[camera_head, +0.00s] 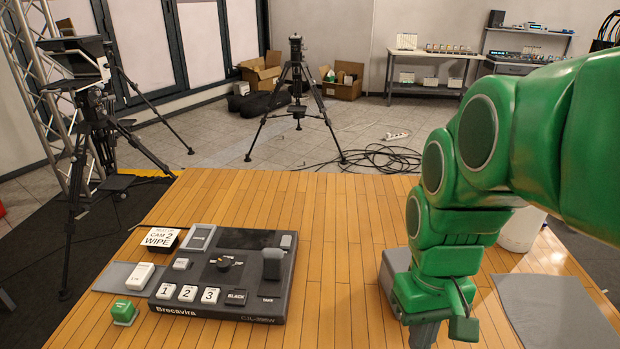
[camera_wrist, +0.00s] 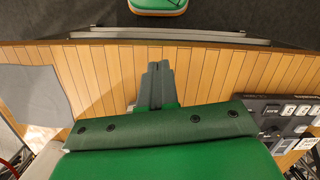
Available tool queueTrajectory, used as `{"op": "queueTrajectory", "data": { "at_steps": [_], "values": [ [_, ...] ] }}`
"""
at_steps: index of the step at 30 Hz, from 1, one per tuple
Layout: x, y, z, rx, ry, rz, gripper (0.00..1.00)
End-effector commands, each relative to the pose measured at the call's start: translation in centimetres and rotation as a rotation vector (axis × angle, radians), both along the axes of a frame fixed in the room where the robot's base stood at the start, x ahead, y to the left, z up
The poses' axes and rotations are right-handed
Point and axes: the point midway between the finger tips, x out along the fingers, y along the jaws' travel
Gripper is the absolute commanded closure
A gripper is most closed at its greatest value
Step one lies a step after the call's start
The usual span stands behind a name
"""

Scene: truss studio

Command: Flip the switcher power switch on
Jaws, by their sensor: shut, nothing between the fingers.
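The switcher (camera_head: 215,310) is a dark console lying flat on the left of the wooden table. It carries white buttons 1, 2 and 3, a BLACK button (camera_head: 236,297), a round black knob (camera_head: 224,264) and a dark upright lever (camera_head: 272,264). A small grey part (camera_head: 286,242) sits at its far right corner; I cannot tell which part is the power switch or how it is set. My gripper (camera_head: 424,335) points down, shut and empty, well right of the switcher. In the wrist view my gripper (camera_wrist: 157,72) shows closed, with the switcher (camera_wrist: 258,105) at the right edge.
A white box (camera_head: 140,277) on a grey mat, a green-topped block (camera_head: 123,312) and a "CAM 2 WIPE" sign (camera_head: 160,238) stand left of the switcher. A grey cloth (camera_head: 555,310) lies at right. The tabletop (camera_head: 335,230) between switcher and arm is clear. Tripods and cables stand beyond.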

Motion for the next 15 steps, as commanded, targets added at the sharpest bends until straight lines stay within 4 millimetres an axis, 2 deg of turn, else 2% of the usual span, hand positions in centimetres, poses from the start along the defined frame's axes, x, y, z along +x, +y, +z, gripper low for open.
{"op": "queueTrajectory", "data": {
  "at_steps": [3,15],
  "values": [
    [2.3,0.7,0.7,0.009,0.000,0.065,1.00],
    [9.5,3.4,2.9,0.042,-0.005,0.286,1.00]
  ]
}}
